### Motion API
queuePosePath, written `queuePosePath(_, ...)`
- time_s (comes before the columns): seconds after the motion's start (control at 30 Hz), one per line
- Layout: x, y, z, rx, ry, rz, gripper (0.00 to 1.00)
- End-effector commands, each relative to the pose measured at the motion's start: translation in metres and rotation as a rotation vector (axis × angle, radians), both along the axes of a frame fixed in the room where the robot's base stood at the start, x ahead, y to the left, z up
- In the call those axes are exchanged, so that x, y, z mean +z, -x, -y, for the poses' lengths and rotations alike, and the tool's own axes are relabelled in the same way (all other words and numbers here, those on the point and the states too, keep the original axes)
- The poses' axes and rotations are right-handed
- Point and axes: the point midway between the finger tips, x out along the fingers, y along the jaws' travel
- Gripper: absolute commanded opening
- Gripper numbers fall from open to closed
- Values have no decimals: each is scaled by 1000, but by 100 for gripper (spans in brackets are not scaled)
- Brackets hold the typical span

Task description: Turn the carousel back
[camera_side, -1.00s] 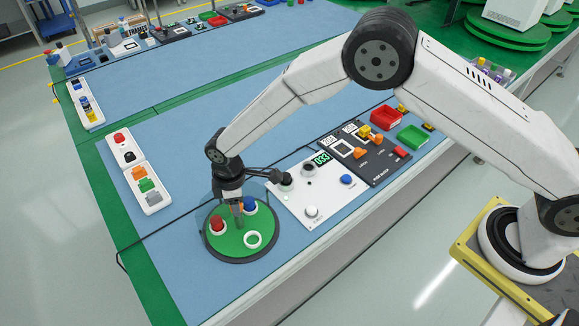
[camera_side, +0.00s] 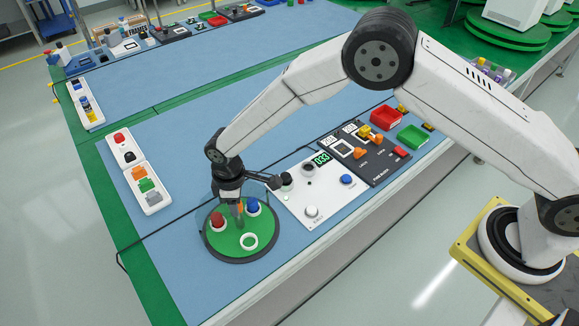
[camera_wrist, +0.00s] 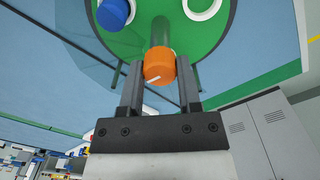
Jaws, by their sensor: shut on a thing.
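The carousel (camera_side: 226,241) is a round green disc with a dark rim at the lower middle of the side view. It carries a red piece (camera_side: 217,220) at left, a blue piece (camera_side: 253,205) at upper right and an empty-looking white ring (camera_side: 249,241) toward the front. The wrist view also shows the blue piece (camera_wrist: 113,13) and the white ring (camera_wrist: 201,6). My gripper (camera_side: 239,212) points down over the disc. In the wrist view its fingers (camera_wrist: 160,76) are shut on an orange knob (camera_wrist: 159,62) atop a green post. The fingertips partly hide the knob in the side view.
A clear bluish guard stands behind the disc. A white panel (camera_side: 326,201) with buttons and a display is close at right, with a black panel beyond it. A white tray (camera_side: 150,195) of coloured parts lies at left. Blue table between is mostly free.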

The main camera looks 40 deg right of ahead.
Motion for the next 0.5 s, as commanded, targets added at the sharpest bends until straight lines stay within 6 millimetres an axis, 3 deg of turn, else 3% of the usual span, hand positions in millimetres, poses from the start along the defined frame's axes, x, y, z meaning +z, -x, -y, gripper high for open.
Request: queuePosePath(0.5,-1,2,0,-257,4,-5,0)
